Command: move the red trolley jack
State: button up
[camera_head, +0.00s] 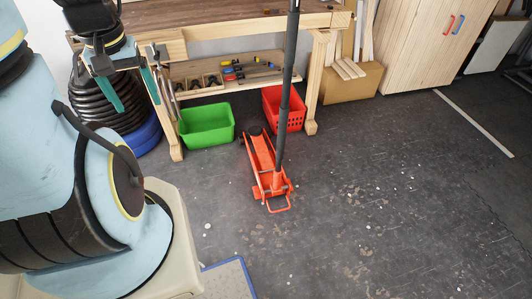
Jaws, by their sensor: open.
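The red trolley jack (262,162) stands on the dark floor in front of the workbench. Its long black handle (286,85) rises almost upright, past the top of the picture. My gripper (136,101) is at the upper left, in front of the workbench's left part. Its two teal fingers are spread apart with nothing seen between them. It is to the left of the jack and apart from it. The lower part of my arm fills the left of the picture.
The wooden workbench (215,17) stands behind, with tools on its lower shelf. A green bin (207,127) and a red crate (271,98) are on the floor beneath. A cardboard box (352,84) and wooden cabinet (425,45) stand right. The speckled floor (400,200) at right is open.

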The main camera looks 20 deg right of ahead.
aim_at(264, 162)
jog(key=i+z, duration=0.1)
jog(key=i, duration=0.5)
jog(key=i+j, duration=0.15)
jog(key=i, duration=0.45)
jog(key=i+j+z, duration=0.15)
jog(key=i, duration=0.45)
